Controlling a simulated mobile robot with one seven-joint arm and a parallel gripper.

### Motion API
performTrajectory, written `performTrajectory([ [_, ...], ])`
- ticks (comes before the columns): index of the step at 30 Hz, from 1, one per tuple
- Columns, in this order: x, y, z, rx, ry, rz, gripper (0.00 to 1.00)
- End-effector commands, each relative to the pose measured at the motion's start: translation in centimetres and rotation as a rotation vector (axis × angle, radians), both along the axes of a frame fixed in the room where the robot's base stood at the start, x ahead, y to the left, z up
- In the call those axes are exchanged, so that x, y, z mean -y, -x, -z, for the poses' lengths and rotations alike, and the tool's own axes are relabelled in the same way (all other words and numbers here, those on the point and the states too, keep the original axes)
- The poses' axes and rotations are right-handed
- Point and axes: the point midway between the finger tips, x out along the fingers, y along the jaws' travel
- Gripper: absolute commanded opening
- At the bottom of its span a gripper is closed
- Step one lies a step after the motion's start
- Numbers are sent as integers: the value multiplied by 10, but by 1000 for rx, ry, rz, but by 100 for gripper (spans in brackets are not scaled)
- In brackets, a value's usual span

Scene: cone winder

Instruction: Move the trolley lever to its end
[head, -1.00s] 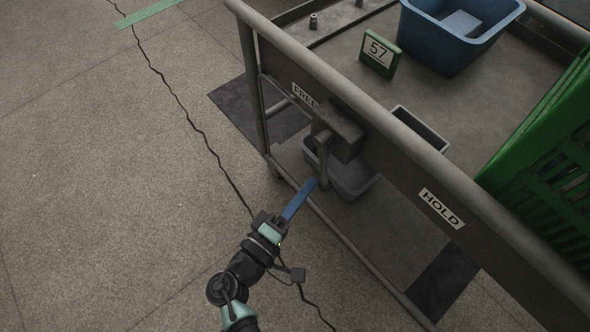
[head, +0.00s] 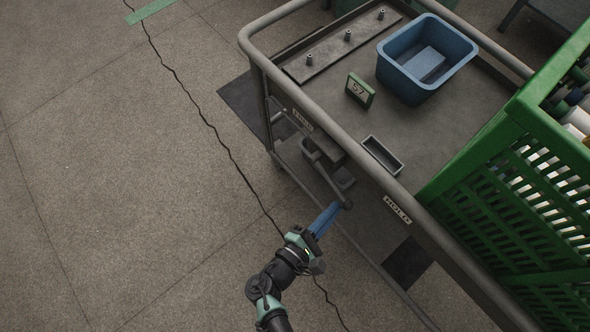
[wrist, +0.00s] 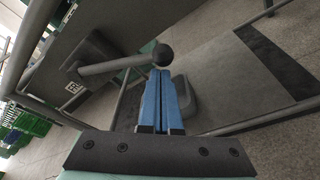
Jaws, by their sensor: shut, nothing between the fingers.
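The trolley lever (head: 331,183) is a grey rod with a dark ball knob on the side of the trolley (head: 420,213). It slants down and right from its pivot housing, pointing toward the HOLD label (head: 397,209); the FREE label (head: 302,120) is up and left of it. In the wrist view the lever (wrist: 112,66) ends in the ball just beyond my fingertips. My gripper (head: 334,208) is shut with blue fingers, empty, beside the knob end. The fingers also show in the wrist view (wrist: 160,76). I cannot tell whether they touch the lever.
The trolley top holds a blue bin (head: 428,58), a number 57 sign (head: 360,90), a small grey tray (head: 382,155) and a green crate (head: 520,185). A lower rail (head: 375,268) runs below the lever. The floor on the left is clear.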

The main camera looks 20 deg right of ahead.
Motion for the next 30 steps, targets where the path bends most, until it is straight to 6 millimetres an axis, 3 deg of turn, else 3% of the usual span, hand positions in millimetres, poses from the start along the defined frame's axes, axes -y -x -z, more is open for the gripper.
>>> performTrajectory([
  [1,1,2,-15,-39,15,-1,0],
  [12,5,13,-41,-285,104,0,0],
  [30,6,15,-50,-276,101,0,0],
])
